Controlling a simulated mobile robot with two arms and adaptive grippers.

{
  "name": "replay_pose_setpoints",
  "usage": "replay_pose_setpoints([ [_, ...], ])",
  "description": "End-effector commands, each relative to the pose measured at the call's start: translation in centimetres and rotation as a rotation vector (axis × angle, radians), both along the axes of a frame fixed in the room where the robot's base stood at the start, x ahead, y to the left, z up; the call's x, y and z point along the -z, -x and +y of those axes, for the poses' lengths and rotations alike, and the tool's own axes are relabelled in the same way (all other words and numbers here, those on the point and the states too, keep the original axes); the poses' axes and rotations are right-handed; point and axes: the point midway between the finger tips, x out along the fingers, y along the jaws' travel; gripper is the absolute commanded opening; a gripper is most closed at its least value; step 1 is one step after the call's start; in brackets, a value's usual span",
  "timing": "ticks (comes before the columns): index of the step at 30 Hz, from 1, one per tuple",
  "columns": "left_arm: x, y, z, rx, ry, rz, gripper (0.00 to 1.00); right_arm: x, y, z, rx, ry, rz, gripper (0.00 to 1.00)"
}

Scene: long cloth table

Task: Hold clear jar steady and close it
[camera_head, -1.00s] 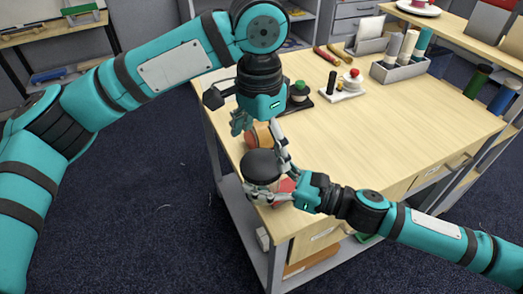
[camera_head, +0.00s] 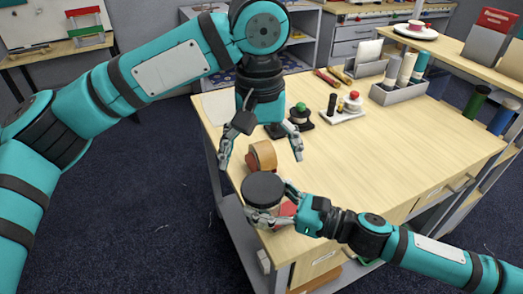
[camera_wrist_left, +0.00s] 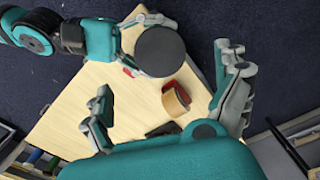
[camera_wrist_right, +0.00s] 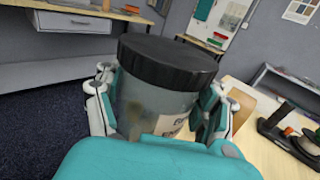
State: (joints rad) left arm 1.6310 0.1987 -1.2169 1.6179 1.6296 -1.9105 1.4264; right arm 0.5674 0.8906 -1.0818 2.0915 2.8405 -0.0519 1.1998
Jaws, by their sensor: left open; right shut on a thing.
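The clear jar (camera_head: 262,214) is at the table's near left corner with a black lid (camera_head: 263,188) on top. The jar (camera_wrist_right: 150,106) and the lid (camera_wrist_right: 168,62) fill the middle of the right wrist view, and the lid appears seated level; I cannot tell how tight it is. My right gripper (camera_head: 275,212) is shut around the jar's body below the lid. My left gripper (camera_head: 261,162) is open and empty, above and behind the jar. In the left wrist view, the lid (camera_wrist_left: 160,51) lies beyond the spread fingers (camera_wrist_left: 165,95).
An orange-brown roll (camera_head: 261,157) stands on the table just behind the jar. A red item (camera_head: 286,208) is beside the jar. Small items on a white tray (camera_head: 345,108) and a grey bin of rolls (camera_head: 398,92) are farther back. The table's right middle is clear.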

Motion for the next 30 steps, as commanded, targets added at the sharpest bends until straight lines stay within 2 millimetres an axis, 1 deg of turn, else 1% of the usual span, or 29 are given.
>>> replay_pose_setpoints([
  [9, 0.0, 0.0, 0.0, -0.012, 0.0, 0.0, 0.99, -0.1, 0.0, 0.0, 0.0, -0.001, 0.0, 0.0],
  [13, 0.5, 0.0, 0.0, -0.011, 0.0, 0.001, 0.99, 0.0, 0.0, 0.0, 0.0, -0.001, 0.0, 0.0],
  [17, 2.1, 0.0, 0.0, -0.011, -0.002, 0.001, 0.99, 0.0, 0.0, 0.0, 0.0, -0.001, 0.0, 0.0],
  [24, 5.8, -0.1, -0.1, -0.011, -0.001, 0.002, 0.99, -0.1, 0.0, 0.0, 0.0, -0.001, 0.0, 0.0],
  [30, 7.6, -0.2, -0.2, -0.01, 0.0, 0.0, 0.99, -0.1, 0.0, 0.0, 0.0, -0.001, 0.0, 0.0],
])
